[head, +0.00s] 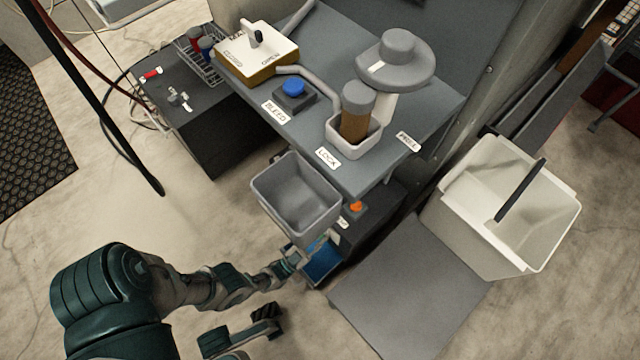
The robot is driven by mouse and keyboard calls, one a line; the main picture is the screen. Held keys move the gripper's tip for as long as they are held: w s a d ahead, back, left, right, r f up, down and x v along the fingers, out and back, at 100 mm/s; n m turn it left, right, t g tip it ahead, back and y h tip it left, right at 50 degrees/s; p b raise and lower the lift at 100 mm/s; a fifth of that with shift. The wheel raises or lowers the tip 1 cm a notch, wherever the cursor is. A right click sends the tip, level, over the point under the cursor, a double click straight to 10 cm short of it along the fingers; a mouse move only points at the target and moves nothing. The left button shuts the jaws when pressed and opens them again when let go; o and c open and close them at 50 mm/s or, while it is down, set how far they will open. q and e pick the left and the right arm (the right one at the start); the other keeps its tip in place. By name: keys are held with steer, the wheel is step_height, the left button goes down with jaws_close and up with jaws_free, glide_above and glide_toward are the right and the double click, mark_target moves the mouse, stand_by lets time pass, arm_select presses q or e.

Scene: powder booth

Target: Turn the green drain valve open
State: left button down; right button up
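I cannot make out a green valve in this view. My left gripper (308,254) reaches in from the left, low beside the bench, at the blue bin (322,264) under the grey hopper (297,200). It is small and partly lost against the bin, so its opening and any contact are unclear. An orange knob (355,207) and a small pale label (344,225) show on the dark unit just right of the hopper. My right gripper cannot be made out.
The grey bench (390,150) carries a white box with a lever (258,50), a blue button (293,87) and a brown cylinder (356,115) in a white cup. A white bin (478,235) stands right, beside a grey plate (400,300). Floor at left is mostly clear.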

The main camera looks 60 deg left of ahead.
arm_select(q)
steer(key=shift+s+d+f, duration=0.1)
steer(key=shift+s+f, duration=0.05)
steer(key=shift+f, duration=0.1)
stand_by(0.3)
steer(key=c, duration=1.2)
jaws_free()
steer(key=shift+r, duration=0.1)
steer(key=shift+r, duration=4.9)
